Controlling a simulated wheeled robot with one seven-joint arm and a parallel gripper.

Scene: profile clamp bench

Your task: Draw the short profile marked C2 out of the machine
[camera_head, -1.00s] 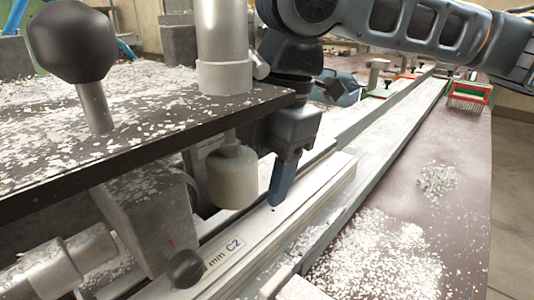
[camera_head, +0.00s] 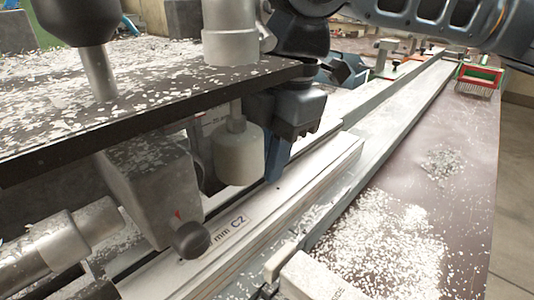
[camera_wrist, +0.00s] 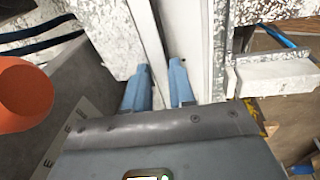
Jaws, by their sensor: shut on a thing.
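In the wrist view a pale strip (camera_wrist: 149,35) runs between the two fingertips. A round grey clamp pad (camera_head: 238,155) hangs close beside my finger, above the profile; I cannot tell whether it touches. The profile's near end is hidden.
A black ball knob (camera_head: 192,239) on a grey block sits left of the label. A long rail (camera_head: 395,103) runs to the back. The brown bench top at right carries white chips (camera_head: 385,240) and a red-green brush (camera_head: 478,80). An orange round thing (camera_wrist: 22,92) is left in the wrist view.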

